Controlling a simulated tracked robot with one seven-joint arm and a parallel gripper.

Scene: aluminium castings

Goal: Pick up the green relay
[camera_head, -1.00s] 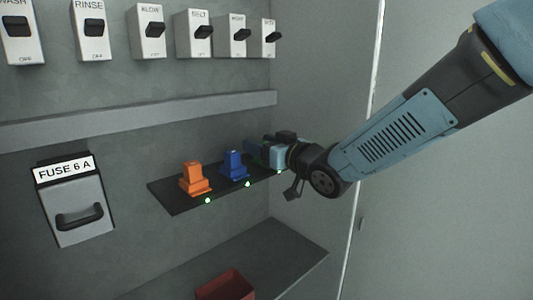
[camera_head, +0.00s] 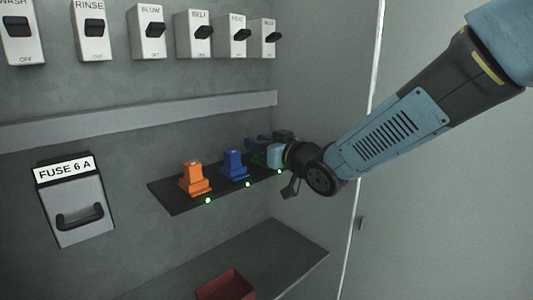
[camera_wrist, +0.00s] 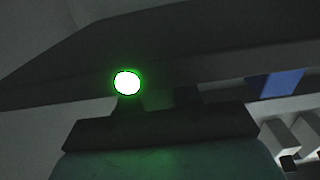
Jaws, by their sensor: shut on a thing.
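The green relay (camera_head: 258,159) shows only as a small dark green patch at the right end of the dark shelf (camera_head: 170,203), mostly hidden by my gripper. My gripper (camera_head: 257,150) reaches in from the right at shelf height and is shut on the green relay. In the wrist view, the dark fingers (camera_wrist: 157,103) stand in front of the shelf's edge, with a dim greenish patch between them. Whether the relay is still seated on the shelf cannot be told.
A blue relay (camera_head: 234,166) stands just left of my gripper, and an orange relay (camera_head: 194,179) further left. Small green lamps (camera_head: 248,184) line the shelf's front edge. A ledge (camera_head: 150,110) runs above. A red bin (camera_head: 226,286) sits below.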

